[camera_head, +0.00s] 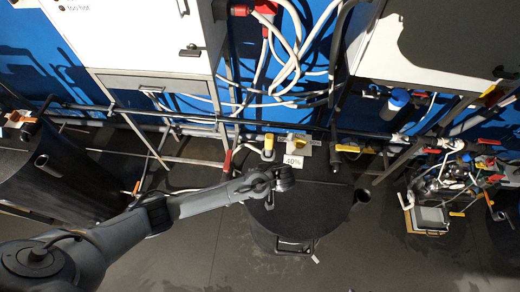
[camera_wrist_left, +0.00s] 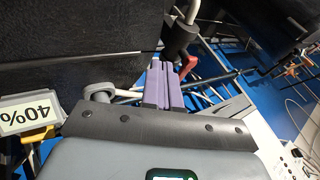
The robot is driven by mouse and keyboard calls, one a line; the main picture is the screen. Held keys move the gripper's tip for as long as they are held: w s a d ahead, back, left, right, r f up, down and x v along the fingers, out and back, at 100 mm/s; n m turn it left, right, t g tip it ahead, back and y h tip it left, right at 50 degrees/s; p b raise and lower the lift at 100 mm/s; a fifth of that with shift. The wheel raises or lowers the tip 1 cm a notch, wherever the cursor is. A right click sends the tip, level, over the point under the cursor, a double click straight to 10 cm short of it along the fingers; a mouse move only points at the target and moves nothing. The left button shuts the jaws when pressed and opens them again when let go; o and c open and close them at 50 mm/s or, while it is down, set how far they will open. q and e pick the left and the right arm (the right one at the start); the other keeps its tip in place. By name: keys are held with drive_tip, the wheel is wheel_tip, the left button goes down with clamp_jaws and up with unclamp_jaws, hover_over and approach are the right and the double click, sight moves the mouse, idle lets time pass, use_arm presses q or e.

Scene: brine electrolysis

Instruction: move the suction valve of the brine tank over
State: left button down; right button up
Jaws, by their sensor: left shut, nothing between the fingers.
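A dark round tank (camera_head: 300,222) stands at the centre of the head view, with a "40%" card (camera_head: 293,161) at its back edge. Yellow-handled valves (camera_head: 268,146) (camera_head: 298,139) (camera_head: 347,149) sit on the pipework behind it; I cannot tell which is the suction valve. A red handle (camera_head: 227,161) is further left. My left gripper (camera_head: 284,178) is over the tank's back part, just in front of the card, apart from the valves as far as I can tell. In the left wrist view its purple fingers (camera_wrist_left: 163,88) are shut and empty, with the card (camera_wrist_left: 30,112) at left. My right gripper is not in view.
White cabinets (camera_head: 140,40) (camera_head: 425,45) stand behind, with loose white hoses (camera_head: 300,60) between them. Another dark tank (camera_head: 55,165) is at left. A cluttered pump assembly (camera_head: 440,185) is at right. The floor in front (camera_head: 385,255) is clear.

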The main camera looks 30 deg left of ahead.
sight(228, 161)
use_arm(q)
drive_tip(key=w+a+r+t, duration=0.1)
drive_tip(key=w+a+r, duration=0.1)
drive_tip(key=w+r, duration=0.25)
drive_tip(key=x, duration=0.6)
drive_tip(key=w+x, duration=0.1)
drive_tip(key=x, duration=0.2)
drive_tip(key=shift+d+f, duration=0.1)
drive_tip(key=shift+f, duration=0.15)
drive_tip(key=a, duration=0.1)
drive_tip(key=s+a+p, duration=0.1)
drive_tip(key=a+p, duration=0.1)
drive_tip(key=shift+s+a+f, duration=0.1)
drive_tip(key=shift+s+a, duration=0.2)
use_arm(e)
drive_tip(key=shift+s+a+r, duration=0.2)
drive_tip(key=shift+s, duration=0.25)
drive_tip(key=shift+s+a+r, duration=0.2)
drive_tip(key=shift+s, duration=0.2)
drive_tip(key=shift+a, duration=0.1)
use_arm(q)
drive_tip(key=shift+a+n, duration=0.15)
drive_tip(key=shift+n, duration=0.15)
